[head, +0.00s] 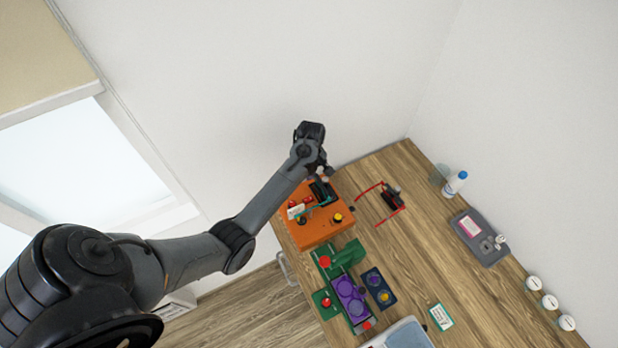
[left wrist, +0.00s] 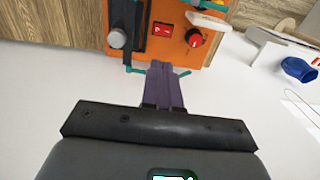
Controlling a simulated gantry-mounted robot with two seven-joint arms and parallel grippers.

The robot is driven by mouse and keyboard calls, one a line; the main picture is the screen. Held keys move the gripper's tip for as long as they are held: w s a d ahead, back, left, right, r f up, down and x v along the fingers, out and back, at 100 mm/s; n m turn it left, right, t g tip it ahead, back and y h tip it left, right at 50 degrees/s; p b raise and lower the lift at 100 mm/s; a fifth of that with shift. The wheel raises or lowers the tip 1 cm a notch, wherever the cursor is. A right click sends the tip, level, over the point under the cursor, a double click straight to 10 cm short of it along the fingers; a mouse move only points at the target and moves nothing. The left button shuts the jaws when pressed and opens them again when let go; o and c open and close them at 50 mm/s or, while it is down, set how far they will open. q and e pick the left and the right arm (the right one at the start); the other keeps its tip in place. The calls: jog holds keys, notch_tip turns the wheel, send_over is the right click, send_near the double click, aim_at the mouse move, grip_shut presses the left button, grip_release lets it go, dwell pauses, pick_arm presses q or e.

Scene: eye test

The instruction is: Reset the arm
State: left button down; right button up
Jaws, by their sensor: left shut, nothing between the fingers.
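My left arm reaches in from the lower left of the head view. Its gripper (head: 322,178) is at the far edge of an orange box (head: 318,234) on the wooden table. In the left wrist view the fingers (left wrist: 162,84) are together with nothing between them. They point at the edge of the orange box (left wrist: 172,50), near a thin teal bar (left wrist: 183,72). Whether they touch it I cannot tell. A red knob (left wrist: 195,38), a grey knob (left wrist: 117,38) and a black bar show on the box. My right gripper is in neither view.
Beside the box on the table (head: 408,256) are a black and red device (head: 392,197), green parts (head: 346,256) and a purple block (head: 350,298). A grey tray (head: 481,236), a bottle (head: 455,183) and white round containers (head: 549,301) stand farther right. White walls enclose the table.

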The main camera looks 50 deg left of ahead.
pick_arm(q)
jog(key=shift+r, duration=0.15)
dwell(0.3)
jog(key=s+f, duration=0.3)
jog(key=s+f+g, duration=0.1)
jog(key=s+f, duration=0.2)
jog(key=s, duration=0.1)
jog(key=s+d+f+g, duration=0.1)
jog(key=s+f, duration=0.1)
jog(key=s, duration=0.2)
jog(key=shift+d+f, duration=0.1)
jog(key=shift+f, duration=0.3)
jog(key=s+d+m+y, duration=0.1)
jog(key=s+d+m, duration=0.65)
jog(key=s, duration=0.75)
jog(key=w+d+r+m+t, duration=0.1)
jog(key=d+r+m+t, duration=0.2)
jog(key=d+r, duration=0.3)
jog(key=w+d+r+m+t+h, duration=0.1)
jog(key=d+r+m+t, duration=0.1)
jog(key=d+r+m, duration=0.4)
notch_tip(320, 180, up, 5)
jog(key=shift+r+t, duration=0.15)
jog(key=shift+t, duration=0.25)
